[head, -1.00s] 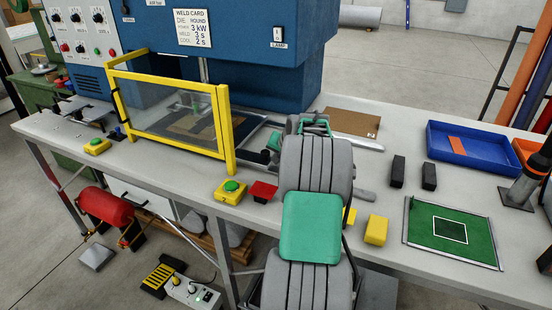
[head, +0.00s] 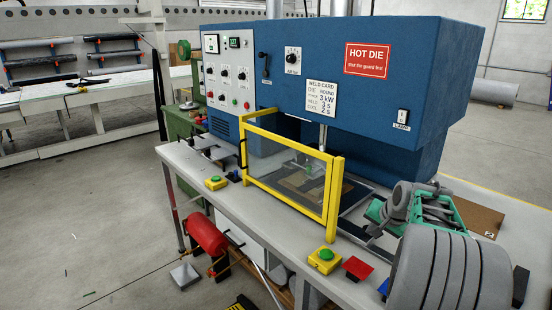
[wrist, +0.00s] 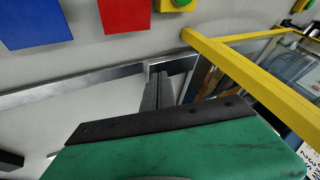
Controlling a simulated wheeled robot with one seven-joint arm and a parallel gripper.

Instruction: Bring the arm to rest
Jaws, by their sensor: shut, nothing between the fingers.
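My arm's grey links (head: 450,275) fill the lower right of the head view, bent low over the bench at the right of the welder. My gripper, partly hidden by the arm in the head view, shows in the wrist view as dark fingers (wrist: 158,88) beyond a green housing (wrist: 180,150). The fingers are together and empty, above the bench beside the yellow-framed guard (wrist: 250,75). In the head view the guard (head: 333,195) stands upright in front of the blue welder (head: 360,95).
A green button on a yellow box (head: 326,258) and a red pad (head: 357,268) lie along the bench front. The red pad (wrist: 125,12) and a blue pad (wrist: 35,22) show in the wrist view. A brown board (head: 475,212) lies behind the arm.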

